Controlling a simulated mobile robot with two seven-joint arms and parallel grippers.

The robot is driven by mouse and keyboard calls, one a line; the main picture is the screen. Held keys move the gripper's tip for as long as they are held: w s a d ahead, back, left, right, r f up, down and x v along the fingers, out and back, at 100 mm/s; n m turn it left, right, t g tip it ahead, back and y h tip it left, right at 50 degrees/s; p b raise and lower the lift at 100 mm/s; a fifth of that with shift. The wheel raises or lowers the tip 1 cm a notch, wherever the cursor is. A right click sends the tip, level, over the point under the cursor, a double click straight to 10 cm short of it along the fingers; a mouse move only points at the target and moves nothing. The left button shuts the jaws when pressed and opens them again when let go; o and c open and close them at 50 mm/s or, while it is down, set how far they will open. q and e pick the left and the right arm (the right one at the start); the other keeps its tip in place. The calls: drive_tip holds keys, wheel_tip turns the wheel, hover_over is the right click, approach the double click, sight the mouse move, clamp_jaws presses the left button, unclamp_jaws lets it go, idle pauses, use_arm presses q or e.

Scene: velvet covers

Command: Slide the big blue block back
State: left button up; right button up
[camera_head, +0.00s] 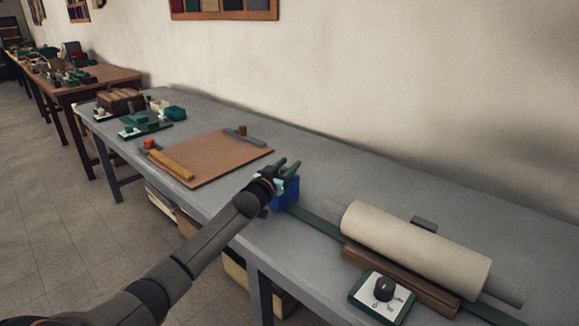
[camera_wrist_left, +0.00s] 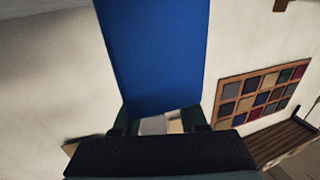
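The big blue block (camera_head: 288,194) stands on the grey table at the far left end of a dark green strip (camera_head: 318,222). My left gripper (camera_head: 286,168) is at the block, over its upper left side, with its two green fingers apart. In the left wrist view the blue block (camera_wrist_left: 155,55) fills the upper middle. The fingers of my left gripper (camera_wrist_left: 160,122) show below it, spread, with grey and beige visible between them. I cannot tell whether the fingers touch the block. My right gripper is in neither view.
A cream roll (camera_head: 415,245) lies along the right of the table, beside a brown wooden bar (camera_head: 400,280). A dial box (camera_head: 365,293) sits in front. A brown board (camera_head: 210,158) lies left of the block. The wall is behind.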

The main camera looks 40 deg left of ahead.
use_arm(q)
drive_tip(key=o, duration=0.3)
drive_tip(key=shift+s+d, duration=0.1)
drive_tip(key=shift+s, duration=0.15)
drive_tip(key=s, duration=0.4)
drive_tip(key=s+d+p, duration=0.1)
drive_tip(key=s, duration=0.3)
drive_tip(key=s+d+p, duration=0.1)
drive_tip(key=s, duration=0.2)
drive_tip(key=shift+s, duration=0.4)
